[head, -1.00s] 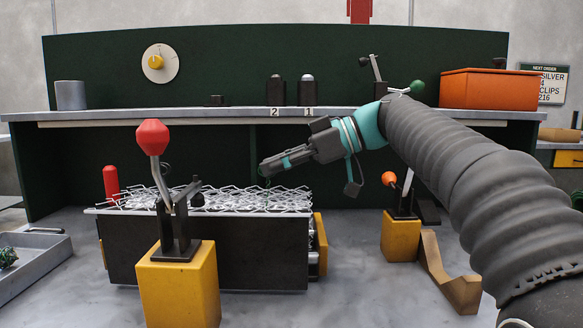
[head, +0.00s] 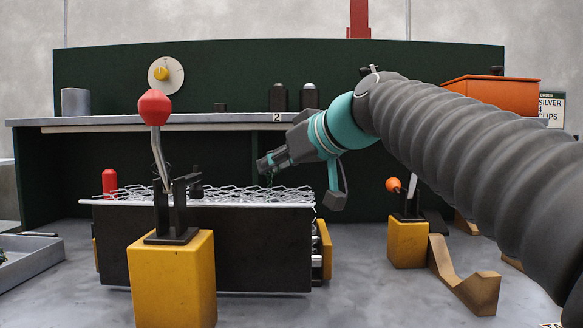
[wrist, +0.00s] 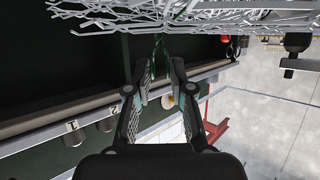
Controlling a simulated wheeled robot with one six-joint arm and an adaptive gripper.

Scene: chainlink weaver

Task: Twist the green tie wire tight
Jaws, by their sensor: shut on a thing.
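My gripper (head: 266,163) is just above the right part of a silver chain-link mesh (head: 215,195), which lies on top of a dark box-like bench. In the wrist view, the fingers of my gripper (wrist: 158,72) come together on the thin green tie wire (wrist: 160,44), right beside the mesh (wrist: 150,14). The wire runs between the fingertips toward the mesh. It is dark and thin, and I cannot tell how tightly it is twisted. In the head view a short green bit of it shows below the fingertips.
A red-knobbed lever (head: 154,108) on a yellow block stands in front of the mesh. An orange-knobbed lever (head: 393,185) and a wooden cradle (head: 465,275) are at the right. A shelf (head: 220,119) with dark bottles and an orange bin (head: 490,91) runs behind.

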